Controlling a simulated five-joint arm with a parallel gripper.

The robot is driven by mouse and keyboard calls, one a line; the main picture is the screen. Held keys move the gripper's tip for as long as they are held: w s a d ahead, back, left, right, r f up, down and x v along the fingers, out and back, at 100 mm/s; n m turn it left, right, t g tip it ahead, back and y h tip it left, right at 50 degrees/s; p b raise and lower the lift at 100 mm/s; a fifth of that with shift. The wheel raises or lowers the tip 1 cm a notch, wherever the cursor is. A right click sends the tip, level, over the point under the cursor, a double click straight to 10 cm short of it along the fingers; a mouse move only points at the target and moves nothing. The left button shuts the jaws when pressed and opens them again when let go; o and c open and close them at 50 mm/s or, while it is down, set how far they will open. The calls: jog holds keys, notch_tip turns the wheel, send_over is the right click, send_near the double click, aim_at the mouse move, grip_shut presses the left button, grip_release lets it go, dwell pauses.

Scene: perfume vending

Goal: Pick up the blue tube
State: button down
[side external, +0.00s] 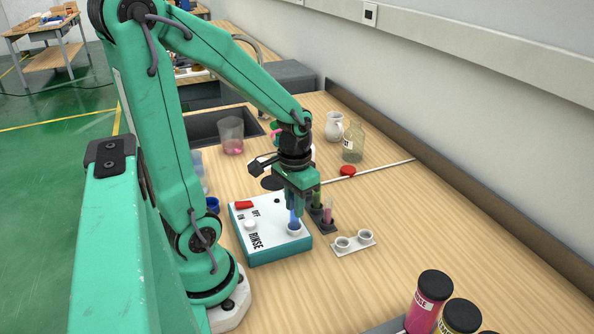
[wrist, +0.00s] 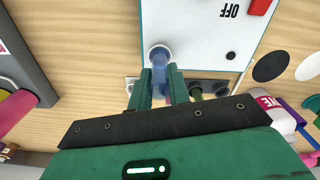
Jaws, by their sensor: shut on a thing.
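The blue tube (side external: 295,219) is upright at the right corner of the white-topped, teal-sided RINSE box (side external: 262,232). Its lower end is at a white round socket (side external: 294,230); I cannot tell whether it is seated or slightly raised. My gripper (side external: 297,207) points down over that corner, shut on the tube. In the wrist view, my gripper's two green fingers (wrist: 163,84) lie on either side of the translucent blue tube (wrist: 161,68). The tube's upper part is hidden by the gripper in the side view.
Right beside the gripper, a dark rack (side external: 323,225) holds a green tube (side external: 316,197) and a pink tube (side external: 328,214). A white two-cup holder (side external: 353,243) stands in front. A beaker (side external: 231,136), white jug (side external: 334,128) and glass bottle (side external: 353,143) stand behind.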

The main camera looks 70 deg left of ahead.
jog(key=shift+r, duration=0.45)
jog(key=shift+d+r, duration=0.15)
jog(key=shift+r, duration=0.5)
jog(key=shift+d+r, duration=0.15)
jog(key=shift+r, duration=0.45)
jog(key=s+d+r, duration=0.2)
jog(key=d+r, duration=0.4)
jog(key=d, duration=0.5)
jog(key=shift+r, duration=0.3)
jog(key=shift+s, duration=0.1)
